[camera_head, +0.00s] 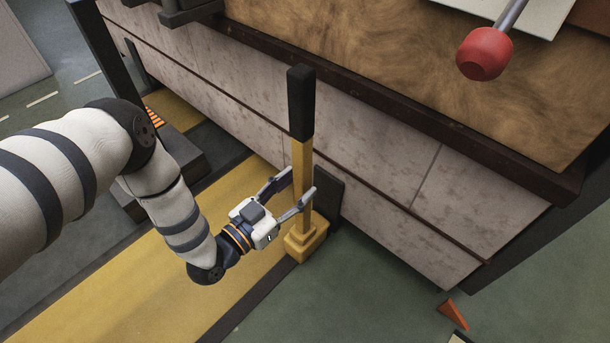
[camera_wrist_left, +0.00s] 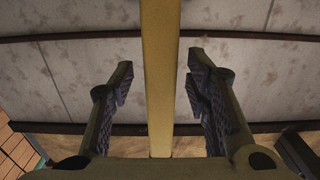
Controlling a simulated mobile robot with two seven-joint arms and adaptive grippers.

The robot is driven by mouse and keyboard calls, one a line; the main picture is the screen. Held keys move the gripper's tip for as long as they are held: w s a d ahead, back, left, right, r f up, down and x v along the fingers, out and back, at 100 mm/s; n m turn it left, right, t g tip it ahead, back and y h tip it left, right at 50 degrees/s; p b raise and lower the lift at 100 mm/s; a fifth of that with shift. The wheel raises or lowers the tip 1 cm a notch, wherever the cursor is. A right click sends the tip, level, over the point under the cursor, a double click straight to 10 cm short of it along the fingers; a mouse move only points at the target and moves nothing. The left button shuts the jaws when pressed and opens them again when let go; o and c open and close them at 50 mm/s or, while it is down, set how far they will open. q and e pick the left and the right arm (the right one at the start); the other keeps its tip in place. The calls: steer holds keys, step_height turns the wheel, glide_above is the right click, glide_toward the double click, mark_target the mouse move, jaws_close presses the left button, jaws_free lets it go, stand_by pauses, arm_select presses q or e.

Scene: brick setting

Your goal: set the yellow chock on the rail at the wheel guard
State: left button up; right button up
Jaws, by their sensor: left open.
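The yellow chock (camera_head: 305,240) is a block with a tall upright yellow post and a black grip (camera_head: 300,103) on top. It stands low beside an upright dark plate (camera_head: 328,197), perhaps the wheel guard, against the grey panelled side. A dark strip on the floor (camera_head: 240,308), perhaps the rail, runs to the block's base. My left gripper (camera_head: 296,184) is open, with its fingers reaching to either side of the post. In the left wrist view, the post (camera_wrist_left: 160,75) stands between the spread fingers, with gaps on both sides. My right gripper is out of view.
The grey panelled side (camera_head: 400,180) rises close behind the post, with a dark ledge above it. A red knob (camera_head: 485,53) hangs at the upper right. An orange wedge (camera_head: 453,312) lies on the green floor.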

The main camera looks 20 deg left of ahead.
arm_select(q)
steer(key=p+v, duration=0.1)
steer(key=v, duration=0.7)
steer(key=shift+s+p, duration=0.2)
steer(key=shift+p, duration=0.2)
steer(key=shift+r, duration=0.1)
